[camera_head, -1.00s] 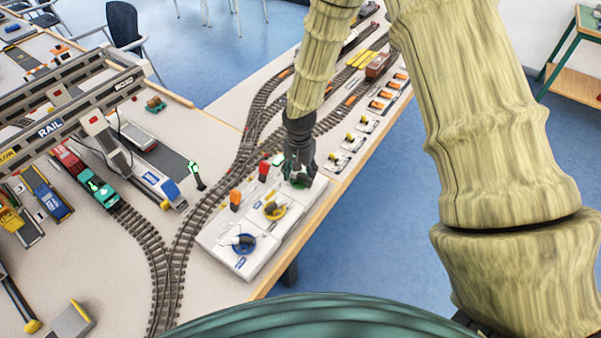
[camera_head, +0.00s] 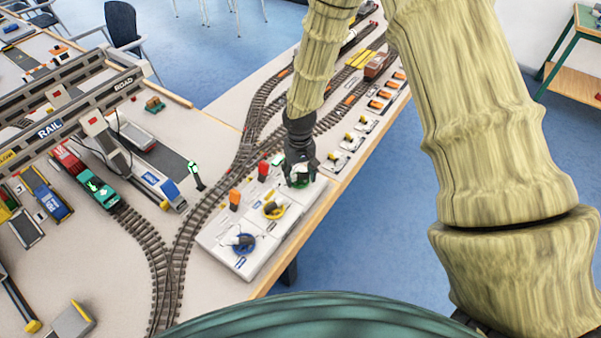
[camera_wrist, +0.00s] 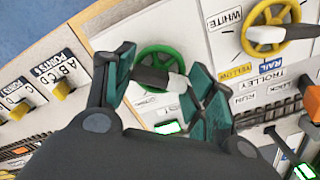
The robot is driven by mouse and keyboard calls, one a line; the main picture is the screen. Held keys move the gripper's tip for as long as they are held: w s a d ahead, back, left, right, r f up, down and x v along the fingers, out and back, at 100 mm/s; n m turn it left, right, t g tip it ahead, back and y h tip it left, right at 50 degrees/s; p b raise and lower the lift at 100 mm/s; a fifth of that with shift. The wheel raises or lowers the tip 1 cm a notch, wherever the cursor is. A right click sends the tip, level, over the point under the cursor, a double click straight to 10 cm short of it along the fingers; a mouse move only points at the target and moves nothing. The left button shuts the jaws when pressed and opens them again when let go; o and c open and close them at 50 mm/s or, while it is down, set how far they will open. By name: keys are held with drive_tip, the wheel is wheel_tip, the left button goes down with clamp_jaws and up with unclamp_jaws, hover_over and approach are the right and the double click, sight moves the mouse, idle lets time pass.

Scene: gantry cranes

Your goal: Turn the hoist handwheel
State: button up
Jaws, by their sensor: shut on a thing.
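A green handwheel (camera_wrist: 160,48) with a dark crank handle (camera_wrist: 150,76) sits on the white control panel (camera_wrist: 190,30). In the head view the green wheel (camera_head: 301,183) is mostly hidden under my gripper (camera_head: 300,171). In the wrist view my gripper (camera_wrist: 165,82) has its teal fingers on both sides of the wheel's handle and is shut on it. The green wheel's own label is hidden, so I cannot read whether it says hoist.
A yellow handwheel (camera_wrist: 247,38) and a blue handwheel (camera_head: 240,244) share the panel. Orange (camera_head: 235,198) and red (camera_head: 263,170) levers stand behind them. Small point switches (camera_head: 355,141) line the table edge. Train track (camera_head: 190,225) runs left of the panel.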

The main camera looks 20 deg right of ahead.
sight(300, 175)
drive_tip(key=shift+w, duration=0.1)
idle(0.3)
drive_tip(key=o, duration=1)
drive_tip(key=shift+r, duration=0.15)
wheel_tip(300, 175, up, 12)
drive_tip(key=shift+f, duration=0.15)
